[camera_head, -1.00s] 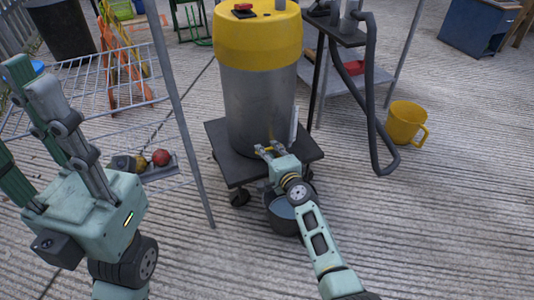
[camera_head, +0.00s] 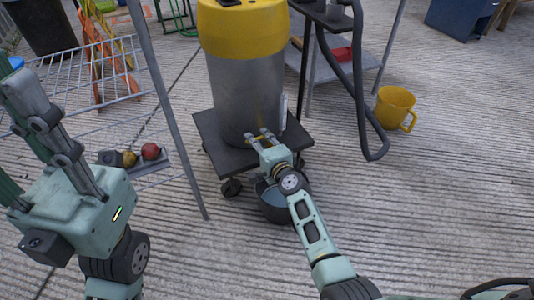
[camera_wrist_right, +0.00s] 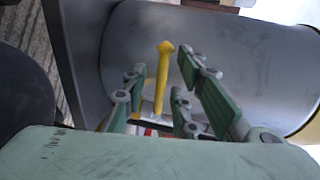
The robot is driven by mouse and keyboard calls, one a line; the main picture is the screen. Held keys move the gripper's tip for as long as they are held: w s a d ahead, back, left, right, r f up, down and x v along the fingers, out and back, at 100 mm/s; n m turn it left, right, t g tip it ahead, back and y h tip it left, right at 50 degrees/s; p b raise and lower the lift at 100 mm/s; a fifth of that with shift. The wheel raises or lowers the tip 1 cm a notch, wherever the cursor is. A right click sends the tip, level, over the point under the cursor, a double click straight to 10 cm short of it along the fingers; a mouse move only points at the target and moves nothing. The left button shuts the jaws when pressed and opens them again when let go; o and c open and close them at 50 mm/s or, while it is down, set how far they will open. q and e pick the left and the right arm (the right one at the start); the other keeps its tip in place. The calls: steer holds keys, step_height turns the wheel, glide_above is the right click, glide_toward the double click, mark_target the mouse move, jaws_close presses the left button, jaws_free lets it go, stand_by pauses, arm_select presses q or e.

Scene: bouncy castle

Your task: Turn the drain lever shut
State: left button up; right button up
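The drain lever (camera_wrist_right: 162,78) is a slim yellow bar with a knobbed end, seen in the right wrist view at the silver side of the tank (camera_head: 247,95). My right gripper (camera_head: 259,137) is low at the tank's front. In the right wrist view, my right gripper (camera_wrist_right: 162,88) is open, with its fingers on both sides of the lever. Gaps show on both sides, so it does not look clamped. The lever's lower end is partly hidden. My left gripper (camera_head: 15,150) is raised at the left edge, open and empty, partly cut off.
The tank stands on a dark wheeled platform (camera_head: 212,128). A dark bucket (camera_head: 273,208) sits below my right wrist. A black hose (camera_head: 365,110) hangs at the right, near a yellow mug (camera_head: 395,107). A wire rack (camera_head: 85,90) stands left.

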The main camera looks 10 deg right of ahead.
steer(key=f+v, duration=0.2)
steer(key=v, duration=1.2)
steer(key=shift+s+d, duration=0.15)
steer(key=shift+s, duration=0.3)
steer(key=shift+f, duration=0.1)
